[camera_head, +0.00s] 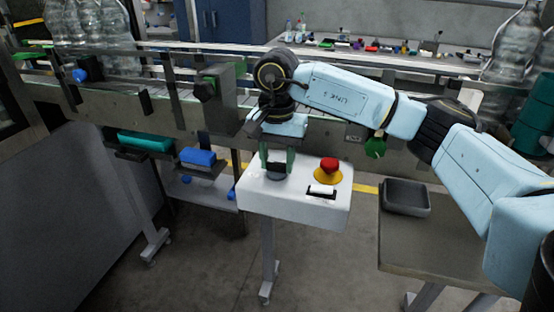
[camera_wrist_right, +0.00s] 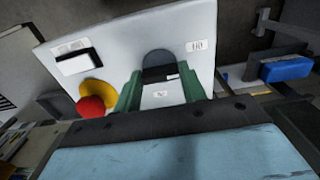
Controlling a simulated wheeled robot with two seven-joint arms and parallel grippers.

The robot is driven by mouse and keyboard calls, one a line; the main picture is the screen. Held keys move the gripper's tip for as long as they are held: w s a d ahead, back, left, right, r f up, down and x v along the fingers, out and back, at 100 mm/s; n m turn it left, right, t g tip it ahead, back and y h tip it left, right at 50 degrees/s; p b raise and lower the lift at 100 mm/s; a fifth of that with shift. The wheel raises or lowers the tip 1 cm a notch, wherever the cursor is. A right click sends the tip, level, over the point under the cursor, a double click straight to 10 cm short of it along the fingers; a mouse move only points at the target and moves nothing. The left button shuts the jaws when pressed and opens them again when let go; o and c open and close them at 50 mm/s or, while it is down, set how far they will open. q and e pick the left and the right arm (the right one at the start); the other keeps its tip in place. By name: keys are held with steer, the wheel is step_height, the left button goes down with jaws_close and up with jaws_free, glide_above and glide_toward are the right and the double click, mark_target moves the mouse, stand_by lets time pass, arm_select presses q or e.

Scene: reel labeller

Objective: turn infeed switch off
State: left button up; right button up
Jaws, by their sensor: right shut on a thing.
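The infeed switch, a dark rounded knob (camera_head: 276,169), sits on the left part of the white control box (camera_head: 300,208). My right gripper (camera_head: 277,163) comes down over it from above with its green fingers on either side. In the right wrist view the same dark knob (camera_wrist_right: 158,64) lies between the two green fingertips (camera_wrist_right: 160,88), and the gripper is shut on it. Small labels show on the panel around the knob, one near its base and one beside it. The knob's exact setting is partly hidden by the fingers. My left gripper is not in view.
A red emergency button (camera_head: 328,165) on a yellow base and a black-and-white rocker (camera_head: 322,191) share the panel. The conveyor (camera_head: 160,97) runs behind. A grey tray (camera_head: 406,196) sits on a side table (camera_head: 430,240) at right. Blue bins (camera_head: 198,157) stand lower left.

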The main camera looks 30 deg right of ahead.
mark_target(277, 163)
stand_by(0.3)
steer(key=o, duration=1)
step_height(277, 163, up, 14)
steer(key=shift+f+p, duration=0.25)
steer(key=shift+p, duration=0.45)
steer(key=shift+f, duration=0.1)
